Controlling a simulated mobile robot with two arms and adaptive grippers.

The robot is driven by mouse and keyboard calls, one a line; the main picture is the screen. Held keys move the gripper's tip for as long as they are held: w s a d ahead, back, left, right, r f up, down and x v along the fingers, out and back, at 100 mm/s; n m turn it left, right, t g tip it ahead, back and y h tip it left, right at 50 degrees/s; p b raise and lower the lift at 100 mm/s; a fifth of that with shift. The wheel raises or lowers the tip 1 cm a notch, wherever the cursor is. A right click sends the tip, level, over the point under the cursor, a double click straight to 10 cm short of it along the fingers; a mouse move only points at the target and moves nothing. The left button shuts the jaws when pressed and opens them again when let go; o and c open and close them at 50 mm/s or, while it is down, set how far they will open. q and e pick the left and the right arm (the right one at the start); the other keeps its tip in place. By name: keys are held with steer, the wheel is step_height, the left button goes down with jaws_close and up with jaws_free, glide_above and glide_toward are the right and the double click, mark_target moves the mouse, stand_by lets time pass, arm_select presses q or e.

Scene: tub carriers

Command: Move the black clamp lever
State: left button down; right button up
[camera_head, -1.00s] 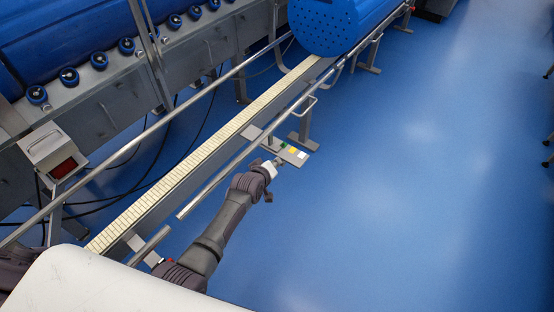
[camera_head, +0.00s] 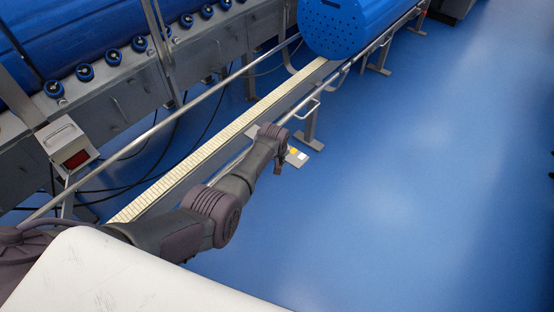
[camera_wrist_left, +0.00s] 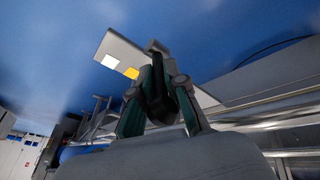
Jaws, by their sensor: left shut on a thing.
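My left gripper (camera_wrist_left: 163,88) shows in the left wrist view with a green-lined finger on each side of the black clamp lever (camera_wrist_left: 158,104). It is shut on the lever, and the fingers hide part of it. Behind the lever is a flat grey plate (camera_wrist_left: 118,42) with a white and a yellow patch on it. In the head view my left forearm and wrist cover most of the gripper and part of the plate (camera_head: 303,163). The lever cannot be made out there. My right gripper is not in view.
A slatted conveyor (camera_head: 232,130) runs diagonally beside my left arm, with metal guide rails (camera_head: 165,124) along it. A blue perforated tub (camera_head: 337,28) sits at its far end. A grey box (camera_head: 68,143) stands at left. The blue floor (camera_head: 420,190) at right is clear.

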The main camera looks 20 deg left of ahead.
arm_select(q)
steer(key=shift+w+f+g+b, duration=0.2)
steer(key=shift+g+b, duration=0.3)
steer(key=shift+b, duration=0.15)
steer(key=shift+w+d+r+g+y+b, duration=0.1)
steer(key=shift+w+r+g+y+b, duration=0.05)
steer(key=shift+r+g+y+b, duration=0.2)
steer(key=c, duration=1.2)
jaws_free()
steer(key=shift+r, duration=0.1)
steer(key=v, duration=1.2)
